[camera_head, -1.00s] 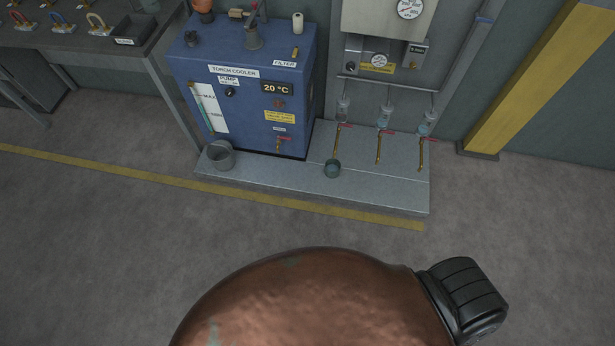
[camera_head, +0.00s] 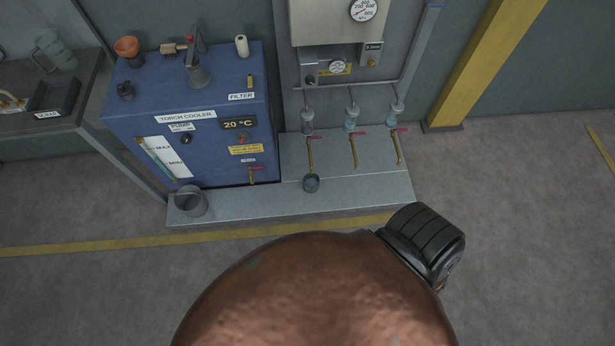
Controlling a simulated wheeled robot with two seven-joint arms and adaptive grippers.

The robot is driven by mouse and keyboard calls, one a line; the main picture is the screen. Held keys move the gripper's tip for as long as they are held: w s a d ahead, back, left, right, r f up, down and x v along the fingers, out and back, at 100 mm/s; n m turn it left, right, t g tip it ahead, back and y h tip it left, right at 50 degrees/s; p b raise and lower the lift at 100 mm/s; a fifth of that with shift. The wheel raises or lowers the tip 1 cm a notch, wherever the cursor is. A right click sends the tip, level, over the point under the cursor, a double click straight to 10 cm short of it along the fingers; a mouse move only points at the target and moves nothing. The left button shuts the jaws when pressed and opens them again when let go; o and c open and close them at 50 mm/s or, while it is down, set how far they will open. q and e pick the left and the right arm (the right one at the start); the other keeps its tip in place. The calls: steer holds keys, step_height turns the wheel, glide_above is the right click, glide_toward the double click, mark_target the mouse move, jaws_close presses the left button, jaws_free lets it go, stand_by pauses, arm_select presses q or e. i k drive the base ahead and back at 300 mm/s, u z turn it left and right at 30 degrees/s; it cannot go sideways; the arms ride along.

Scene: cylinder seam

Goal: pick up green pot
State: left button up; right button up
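A pale green jug-like vessel (camera_head: 57,52) stands on the bench at the far left. Neither my left nor my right gripper is in view, so I cannot see whether they are open or shut.
A blue torch cooler (camera_head: 216,148) stands behind the platform (camera_head: 255,205), with a grey bucket (camera_head: 190,201) at its front left. A yellow post (camera_head: 480,65) rises at right.

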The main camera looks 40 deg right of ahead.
mark_target(310, 182)
steer(key=z, duration=0.5)
steer(key=i, duration=0.8)
steer(key=z, duration=1.1)
steer(key=i, duration=0.3)
steer(key=z, duration=0.2)
